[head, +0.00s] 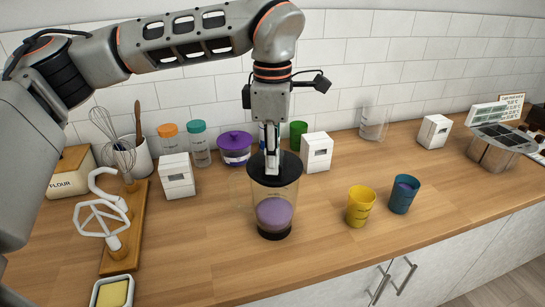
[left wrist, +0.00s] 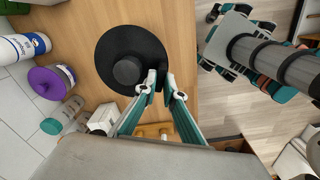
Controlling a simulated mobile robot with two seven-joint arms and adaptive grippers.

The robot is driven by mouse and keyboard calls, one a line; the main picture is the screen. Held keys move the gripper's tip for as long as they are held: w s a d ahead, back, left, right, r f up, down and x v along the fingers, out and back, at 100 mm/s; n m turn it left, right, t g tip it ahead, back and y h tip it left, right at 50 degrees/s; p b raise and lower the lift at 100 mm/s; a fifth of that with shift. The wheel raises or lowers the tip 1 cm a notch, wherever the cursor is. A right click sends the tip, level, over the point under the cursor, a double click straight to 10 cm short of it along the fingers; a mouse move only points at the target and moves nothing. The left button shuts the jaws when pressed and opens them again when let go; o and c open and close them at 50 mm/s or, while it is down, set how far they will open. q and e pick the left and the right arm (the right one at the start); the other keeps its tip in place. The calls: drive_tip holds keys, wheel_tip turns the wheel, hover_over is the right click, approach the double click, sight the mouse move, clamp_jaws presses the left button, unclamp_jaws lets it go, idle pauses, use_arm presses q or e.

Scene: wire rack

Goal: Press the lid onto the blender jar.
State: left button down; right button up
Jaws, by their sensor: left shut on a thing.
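The blender jar (head: 275,213) stands upright on the wooden counter, clear-walled with purple contents and a dark base. The black round lid (head: 290,168) is over the jar's mouth; I cannot tell if it is fully seated. My left gripper (head: 272,170) comes down from above, its fingers at the lid. In the left wrist view the lid (left wrist: 118,48) is a wide black disc with a raised knob, and it hides the jar. The left fingertips (left wrist: 162,84) are close together at the lid's edge, beside the knob, shut on the lid. My right gripper does not show.
A yellow cup (head: 360,208) and a blue cup (head: 403,196) stand right of the jar. Behind it are a purple-lidded container (head: 235,150) and white boxes (head: 316,152). The counter in front of the jar is clear.

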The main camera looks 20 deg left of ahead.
use_arm(q)
drive_tip(key=shift+f, duration=0.25)
idle(0.6)
drive_tip(key=c, duration=1.8)
unclamp_jaws()
drive_tip(key=shift+o, duration=0.2)
drive_tip(key=shift+r, duration=3.5)
